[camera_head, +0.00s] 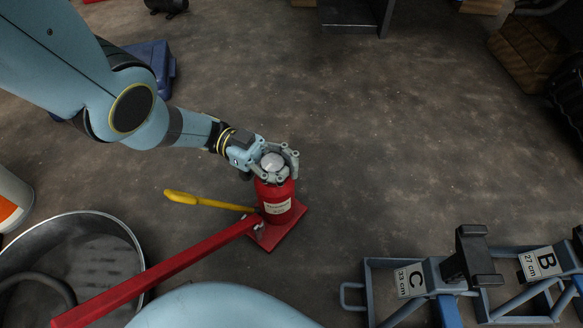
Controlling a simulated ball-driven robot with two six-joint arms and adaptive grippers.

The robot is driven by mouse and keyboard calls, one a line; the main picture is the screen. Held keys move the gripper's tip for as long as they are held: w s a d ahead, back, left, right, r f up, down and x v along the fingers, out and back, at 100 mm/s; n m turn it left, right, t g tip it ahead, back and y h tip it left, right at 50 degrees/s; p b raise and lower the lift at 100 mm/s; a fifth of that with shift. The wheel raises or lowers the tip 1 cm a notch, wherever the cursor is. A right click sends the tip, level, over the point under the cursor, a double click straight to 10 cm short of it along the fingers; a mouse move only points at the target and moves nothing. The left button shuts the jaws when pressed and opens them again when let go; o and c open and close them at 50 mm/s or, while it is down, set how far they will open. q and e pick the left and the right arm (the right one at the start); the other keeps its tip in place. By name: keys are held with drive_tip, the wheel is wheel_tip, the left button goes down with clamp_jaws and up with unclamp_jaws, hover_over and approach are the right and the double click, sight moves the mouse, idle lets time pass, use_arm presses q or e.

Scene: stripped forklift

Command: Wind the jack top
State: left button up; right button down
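The red bottle jack (276,200) stands upright on its red base plate (283,232), with a pale label on its front. Its round silver top (272,162) shows between the fingers of my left gripper (279,166). The gripper comes in from the left at the height of the top, one finger on each side, and looks shut on it. The lower finger hides part of the jack's neck. A long red bar (165,265) and a yellow-ended handle (185,197) run left from the jack's base. My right gripper is not in view.
A round metal tub (120,228) stands at lower left. Blue-grey stands marked C (409,280) and B (541,262) are at lower right. A blue box (150,58) lies behind my arm. The floor right of and beyond the jack is clear.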

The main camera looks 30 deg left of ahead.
use_arm(q)
drive_tip(key=o, duration=0.9)
drive_tip(key=shift+s, duration=0.15)
drive_tip(key=shift+r, duration=0.15)
wheel_tip(320, 180, up, 10)
idle(0.4)
